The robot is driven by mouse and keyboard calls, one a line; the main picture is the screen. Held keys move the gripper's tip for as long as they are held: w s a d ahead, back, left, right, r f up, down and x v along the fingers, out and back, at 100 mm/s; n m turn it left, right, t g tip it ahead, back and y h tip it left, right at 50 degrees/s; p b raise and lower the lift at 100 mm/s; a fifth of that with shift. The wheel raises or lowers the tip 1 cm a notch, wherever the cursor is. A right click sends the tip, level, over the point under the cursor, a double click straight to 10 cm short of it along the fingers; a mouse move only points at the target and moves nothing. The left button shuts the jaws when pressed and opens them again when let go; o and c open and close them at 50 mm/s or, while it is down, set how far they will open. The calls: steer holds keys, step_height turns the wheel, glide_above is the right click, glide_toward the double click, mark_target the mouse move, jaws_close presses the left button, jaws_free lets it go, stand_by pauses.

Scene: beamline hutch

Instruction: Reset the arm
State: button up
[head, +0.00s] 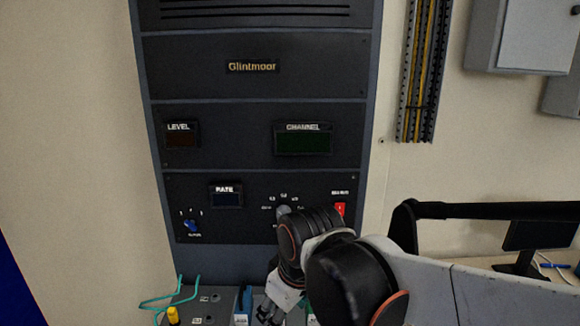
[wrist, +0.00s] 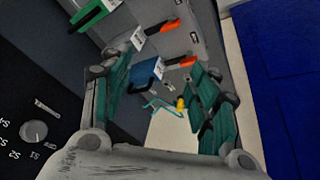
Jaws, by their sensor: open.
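My arm reaches in from the right in the head view, bent in front of the lower rack panel (head: 200,270). My gripper (head: 272,312) points downward at the bottom edge of that view, in front of the rack, and its tips are partly cut off. In the wrist view my gripper (wrist: 165,75) has its two green-padded fingers spread apart with nothing held between them.
The rack has LEVEL (head: 182,140), CHANNEL (head: 303,142) and RATE (head: 227,198) displays, a blue knob (head: 191,226) and a red switch (head: 340,209). My forearm hides part of the central dial. Teal wire (head: 178,291) sticks up at lower left. A monitor (head: 540,235) stands right.

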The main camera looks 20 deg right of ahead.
steer(key=s+d+r+m+t, duration=0.1)
steer(key=s+d+m+t, duration=0.2)
steer(key=s+d+m, duration=0.1)
steer(key=shift+s+d+m, duration=0.4)
steer(key=shift+s+m, duration=0.4)
steer(key=shift+s, duration=0.25)
stand_by(1.2)
